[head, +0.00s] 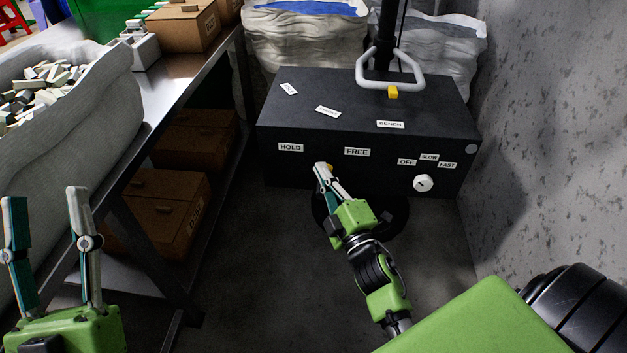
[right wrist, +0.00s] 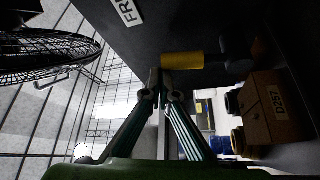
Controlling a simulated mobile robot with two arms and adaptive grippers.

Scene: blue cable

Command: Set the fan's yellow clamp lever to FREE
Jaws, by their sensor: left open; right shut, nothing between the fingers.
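My left gripper (head: 46,200) is open and empty, far left.
A white speed knob (head: 423,183) sits on the box's right front, by OFF, SLOW and FAST labels. A metal bench (head: 190,85) with cartons stands left, a rough wall (head: 555,130) right. White sacks (head: 305,40) stand behind the box.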

